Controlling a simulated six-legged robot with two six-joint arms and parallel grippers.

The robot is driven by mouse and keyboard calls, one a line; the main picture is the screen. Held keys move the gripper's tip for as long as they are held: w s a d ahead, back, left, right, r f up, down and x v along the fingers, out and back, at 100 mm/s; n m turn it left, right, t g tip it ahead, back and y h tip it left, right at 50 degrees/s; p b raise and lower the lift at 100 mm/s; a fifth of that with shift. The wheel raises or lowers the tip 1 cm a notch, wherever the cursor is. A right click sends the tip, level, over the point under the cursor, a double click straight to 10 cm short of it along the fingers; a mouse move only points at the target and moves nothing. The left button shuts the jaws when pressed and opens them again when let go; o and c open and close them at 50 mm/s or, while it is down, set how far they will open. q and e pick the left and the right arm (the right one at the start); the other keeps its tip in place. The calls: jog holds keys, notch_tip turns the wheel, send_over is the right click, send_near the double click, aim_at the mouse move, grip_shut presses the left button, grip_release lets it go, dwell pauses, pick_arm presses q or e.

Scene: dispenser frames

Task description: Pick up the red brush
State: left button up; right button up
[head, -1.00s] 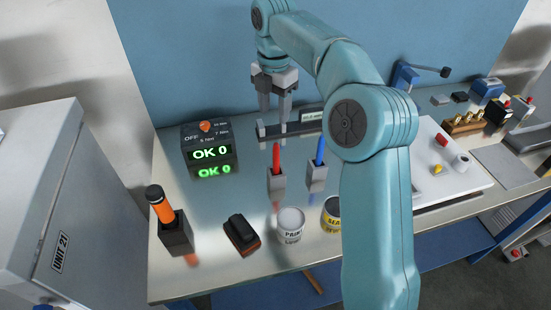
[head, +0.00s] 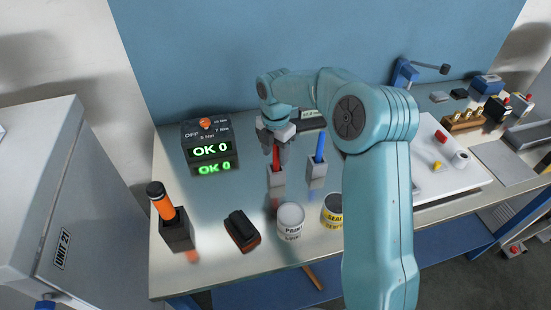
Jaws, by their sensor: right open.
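The red brush (head: 276,158) stands upright in a small grey holder (head: 276,178) near the middle of the bench. My right gripper (head: 275,150) is open and points down at the top of the red brush, with its fingers about the handle. I cannot tell whether the fingers touch it. The upper end of the brush is partly hidden by the gripper. My left gripper is not in view.
A blue brush (head: 319,148) stands in its own holder (head: 316,170) just right. A paint can (head: 291,224) and a yellow-labelled can (head: 333,212) stand in front. A display box (head: 207,150) is at left. An orange-handled tool (head: 162,204) stands front left.

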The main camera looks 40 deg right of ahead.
jog(key=shift+f, duration=0.2)
jog(key=shift+s+d, duration=0.1)
jog(key=shift+s, duration=0.05)
grip_shut()
jog(key=shift+r, duration=0.5)
notch_tip(320, 180, up, 19)
jog(key=p, duration=0.1)
